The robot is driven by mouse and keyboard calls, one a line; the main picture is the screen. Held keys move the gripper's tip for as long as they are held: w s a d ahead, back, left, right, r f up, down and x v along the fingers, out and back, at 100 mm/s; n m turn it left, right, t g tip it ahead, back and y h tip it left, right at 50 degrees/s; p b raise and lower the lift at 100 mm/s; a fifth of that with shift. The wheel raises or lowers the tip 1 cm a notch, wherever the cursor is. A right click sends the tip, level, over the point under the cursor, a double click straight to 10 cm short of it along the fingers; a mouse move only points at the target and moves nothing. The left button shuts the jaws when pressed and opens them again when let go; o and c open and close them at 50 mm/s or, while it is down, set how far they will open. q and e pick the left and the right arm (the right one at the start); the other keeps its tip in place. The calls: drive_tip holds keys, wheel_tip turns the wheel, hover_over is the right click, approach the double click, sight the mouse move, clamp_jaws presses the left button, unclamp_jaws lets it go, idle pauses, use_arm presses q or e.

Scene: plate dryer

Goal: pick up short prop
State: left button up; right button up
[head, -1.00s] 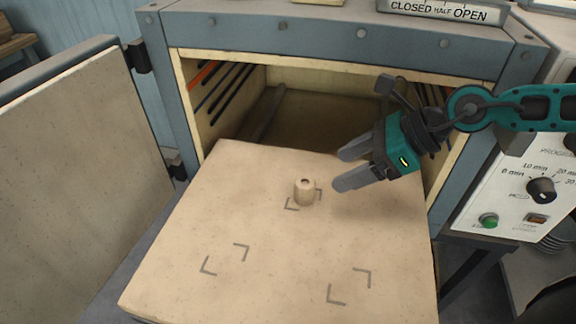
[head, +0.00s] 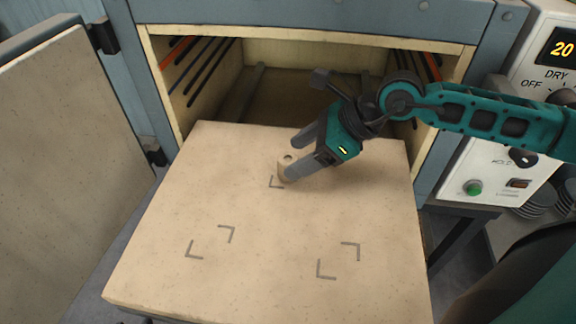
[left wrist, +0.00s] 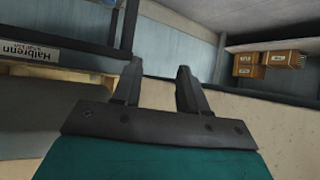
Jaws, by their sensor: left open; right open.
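The short prop (head: 286,160) is a small beige cylinder with a hole in its top. It stands upright on the far middle mark of the beige slab in the head view. My right gripper (head: 294,156) is open with its two grey fingers at the prop, one on its far side and one on its near side, partly hiding it. I cannot tell whether either finger touches it. My left gripper (left wrist: 156,80) is open and empty in the left wrist view, away from the slab, and is not seen in the head view.
The slab (head: 270,220) sticks out of the open dryer chamber (head: 300,100) and bears two more corner-mark pairs, both bare. The open door (head: 70,170) stands at the left. The control panel (head: 490,180) is at the right. Wooden boxes (left wrist: 265,63) show in the left wrist view.

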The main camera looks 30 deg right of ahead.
sight(288, 158)
drive_tip(key=shift+x, duration=2.75)
drive_tip(key=shift+w+d+r, duration=0.1)
drive_tip(key=shift+w, duration=0.1)
drive_tip(key=c, duration=1)
drive_tip(key=shift+c, duration=0.6)
drive_tip(key=shift+r, duration=0.15)
